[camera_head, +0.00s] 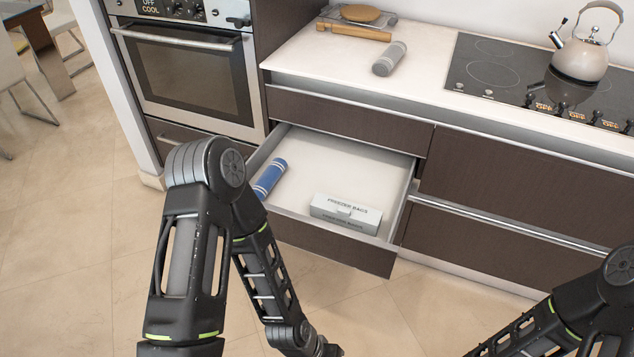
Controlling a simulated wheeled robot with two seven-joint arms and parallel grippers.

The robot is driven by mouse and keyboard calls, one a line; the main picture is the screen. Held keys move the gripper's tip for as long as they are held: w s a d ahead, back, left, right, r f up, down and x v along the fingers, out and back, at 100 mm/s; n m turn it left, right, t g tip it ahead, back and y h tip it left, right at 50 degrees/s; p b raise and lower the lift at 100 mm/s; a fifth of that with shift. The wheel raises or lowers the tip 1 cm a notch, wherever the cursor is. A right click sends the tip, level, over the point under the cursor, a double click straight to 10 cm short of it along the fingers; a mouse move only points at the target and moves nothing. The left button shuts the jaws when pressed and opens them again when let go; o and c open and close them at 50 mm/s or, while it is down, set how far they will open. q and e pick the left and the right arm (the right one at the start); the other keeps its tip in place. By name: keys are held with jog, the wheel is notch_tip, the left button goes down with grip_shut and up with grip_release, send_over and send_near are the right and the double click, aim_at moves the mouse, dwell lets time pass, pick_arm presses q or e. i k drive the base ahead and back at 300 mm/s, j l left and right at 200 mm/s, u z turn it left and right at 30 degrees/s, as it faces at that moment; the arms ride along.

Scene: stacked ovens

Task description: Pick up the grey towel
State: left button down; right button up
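The grey towel (389,58) is rolled up and lies on the white counter (425,68), left of the cooktop. Nothing is touching it except the counter. My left arm bends in front of the open drawer, with its wrist at the bottom edge of the view. My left gripper is below the frame. My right arm shows only at the lower right corner, and its gripper is out of view. Neither arm is near the towel.
An open drawer (334,158) below the counter holds a blue roll (269,178) and a freezer bags box (346,213). A kettle (580,56) stands on the cooktop (490,72). An oven (190,72) is at left.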

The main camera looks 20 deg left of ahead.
aim_at(383, 65)
jog(key=i+l+z, duration=0.1)
jog(key=i+l, duration=0.2)
jog(key=l, duration=0.25)
jog(key=i+l+z, duration=0.1)
jog(key=i+l, duration=0.2)
jog(key=l, duration=0.2)
jog(key=i+l+z, duration=0.1)
jog(key=i+l, duration=0.25)
jog(key=l, duration=0.15)
